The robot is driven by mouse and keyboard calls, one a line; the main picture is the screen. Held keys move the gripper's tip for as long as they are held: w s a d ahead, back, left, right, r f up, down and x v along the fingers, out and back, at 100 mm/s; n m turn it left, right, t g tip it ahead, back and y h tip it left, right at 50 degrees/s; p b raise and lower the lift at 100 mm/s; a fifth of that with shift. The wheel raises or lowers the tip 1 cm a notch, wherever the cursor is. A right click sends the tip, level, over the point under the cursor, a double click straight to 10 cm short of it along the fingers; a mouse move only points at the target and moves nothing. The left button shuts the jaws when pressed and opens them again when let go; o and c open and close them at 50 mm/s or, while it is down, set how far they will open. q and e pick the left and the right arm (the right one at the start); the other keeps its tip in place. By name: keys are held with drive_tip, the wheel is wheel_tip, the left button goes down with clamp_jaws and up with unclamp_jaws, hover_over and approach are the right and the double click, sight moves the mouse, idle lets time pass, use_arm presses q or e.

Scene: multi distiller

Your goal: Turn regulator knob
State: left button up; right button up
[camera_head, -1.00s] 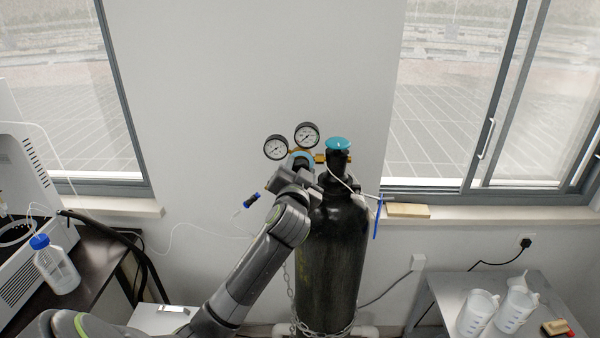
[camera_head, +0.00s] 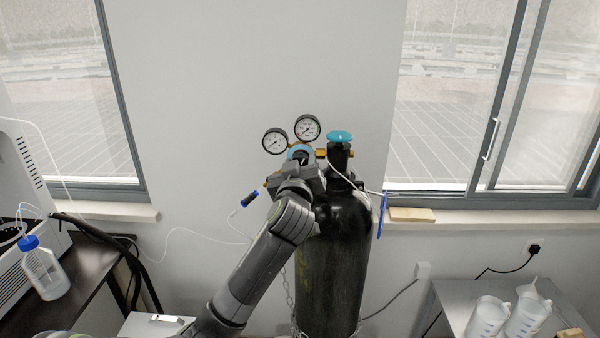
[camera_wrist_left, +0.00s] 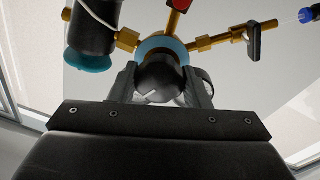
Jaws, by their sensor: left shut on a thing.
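The regulator knob (camera_wrist_left: 160,78) is a black round knob with a white mark, in front of a blue ring (camera_wrist_left: 163,45) on the brass regulator body. My left gripper (camera_wrist_left: 158,88) is shut on the knob, one finger on each side of it, in the left wrist view. In the head view my left gripper (camera_head: 300,170) reaches up to the regulator and hides the knob. Two round gauges (camera_head: 307,128) sit above it. The black gas cylinder (camera_head: 332,260) stands upright just right of the arm, with a teal valve wheel (camera_head: 340,137) on top. My right gripper is not in view.
A blue-capped bottle (camera_head: 45,268) stands on the left bench. White jugs (camera_head: 487,316) stand on the right table. The wall above the gauges is bare.

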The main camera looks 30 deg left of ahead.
use_arm(q)
drive_tip(key=shift+n+b, duration=1.1)
drive_tip(key=shift+n, duration=1)
drive_tip(key=shift+y, duration=0.3)
drive_tip(key=o, duration=1)
drive_tip(key=shift+c, duration=0.2)
drive_tip(key=shift+s, duration=0.1)
drive_tip(key=p+v, duration=0.2)
drive_tip(key=v, duration=1.5)
